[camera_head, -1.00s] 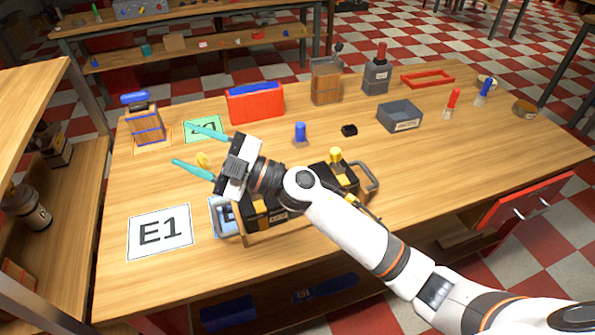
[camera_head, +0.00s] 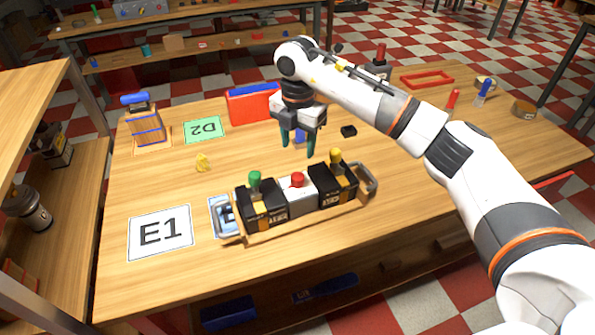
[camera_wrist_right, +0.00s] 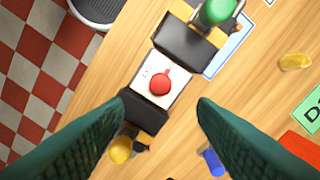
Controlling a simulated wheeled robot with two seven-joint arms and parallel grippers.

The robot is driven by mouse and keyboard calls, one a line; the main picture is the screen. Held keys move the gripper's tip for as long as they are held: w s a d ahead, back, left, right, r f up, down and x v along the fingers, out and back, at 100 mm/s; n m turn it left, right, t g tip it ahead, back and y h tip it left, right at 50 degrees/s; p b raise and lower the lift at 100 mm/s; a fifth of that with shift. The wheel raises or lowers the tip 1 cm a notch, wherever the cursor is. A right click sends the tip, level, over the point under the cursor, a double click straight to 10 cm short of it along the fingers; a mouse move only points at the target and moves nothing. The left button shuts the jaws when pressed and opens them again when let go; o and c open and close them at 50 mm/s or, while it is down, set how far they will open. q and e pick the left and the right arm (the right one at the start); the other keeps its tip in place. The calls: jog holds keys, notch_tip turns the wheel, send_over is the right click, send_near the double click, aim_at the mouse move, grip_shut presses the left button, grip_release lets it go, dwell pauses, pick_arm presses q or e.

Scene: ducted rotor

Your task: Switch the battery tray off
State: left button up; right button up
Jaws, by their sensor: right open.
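The battery tray (camera_head: 310,218) is a wooden tray with grey end handles, standing on the table. It holds two black blocks, one with a green knob (camera_head: 254,178) and one with a yellow knob (camera_head: 336,156). Between them is a white block with a red knob (camera_head: 297,180); the red knob also shows in the right wrist view (camera_wrist_right: 160,84). My right gripper (camera_head: 297,154) points down just behind the tray, above the table. Its teal fingers are apart with nothing between them. My left gripper is not in view.
A yellow piece (camera_head: 203,162) lies left of my gripper. The E1 card (camera_head: 160,232) and green D2 card (camera_head: 205,130) lie on the table. A red box (camera_head: 250,104) and a blue-topped piece (camera_wrist_right: 213,162) are behind. The front left table is clear.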

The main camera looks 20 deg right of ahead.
aim_at(297, 175)
notch_tip(297, 175, down, 10)
jog(key=shift+p, duration=0.9)
jog(key=c, duration=1)
